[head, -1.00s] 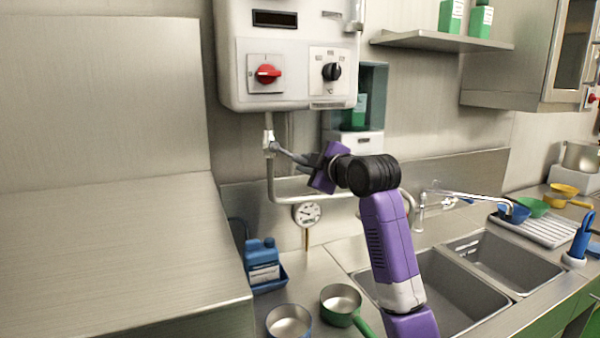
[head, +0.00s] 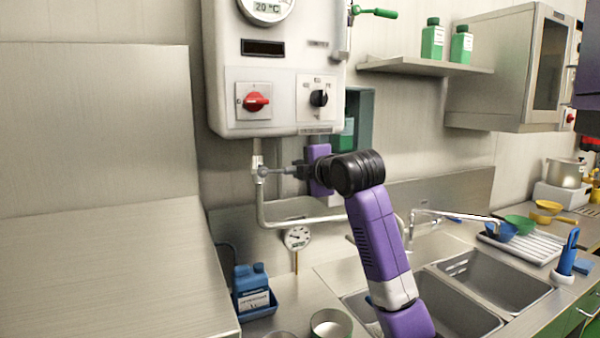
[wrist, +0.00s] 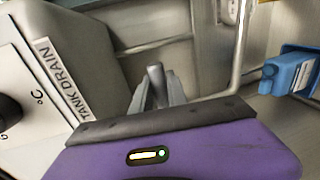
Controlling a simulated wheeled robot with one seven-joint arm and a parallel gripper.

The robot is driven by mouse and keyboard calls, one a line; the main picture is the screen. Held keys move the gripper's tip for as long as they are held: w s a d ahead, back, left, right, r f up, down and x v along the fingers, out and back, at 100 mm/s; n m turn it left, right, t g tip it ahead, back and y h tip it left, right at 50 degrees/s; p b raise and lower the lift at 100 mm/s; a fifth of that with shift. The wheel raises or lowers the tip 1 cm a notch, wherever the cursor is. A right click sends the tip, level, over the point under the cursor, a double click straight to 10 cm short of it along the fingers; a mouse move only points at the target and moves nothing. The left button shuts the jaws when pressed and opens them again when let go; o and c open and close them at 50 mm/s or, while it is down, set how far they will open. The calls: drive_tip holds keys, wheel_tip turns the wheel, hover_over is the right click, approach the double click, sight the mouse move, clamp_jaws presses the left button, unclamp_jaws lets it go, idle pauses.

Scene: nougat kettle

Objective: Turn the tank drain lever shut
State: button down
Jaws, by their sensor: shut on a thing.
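The grey drain lever (head: 275,171) sticks out to the right, about level, from the valve on the pipe under the white tank (head: 225,60). My gripper (head: 298,170) is shut on the lever's outer part, to the right of the valve. In the wrist view the lever (wrist: 155,76) stands up between the two grey fingers of my gripper (wrist: 157,93). A "TANK DRAIN" label (wrist: 62,80) shows on the tank's edge at the left. The fingers hide part of the lever.
A red switch (head: 256,102) and a black knob (head: 319,98) are on the tank front above my gripper. The drain pipe (head: 300,220) runs below. A dial thermometer (head: 297,237), a blue jug (head: 252,285) and sinks (head: 495,290) lie lower down.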

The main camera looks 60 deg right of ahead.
idle(0.3)
drive_tip(key=c, duration=1.3)
unclamp_jaws()
drive_tip(key=shift+a, duration=0.1)
drive_tip(key=b+v, duration=0.1)
drive_tip(key=v, duration=0.6)
drive_tip(key=shift+s+a+b, duration=0.2)
drive_tip(key=shift+s+b, duration=0.1)
drive_tip(key=shift+b, duration=0.1)
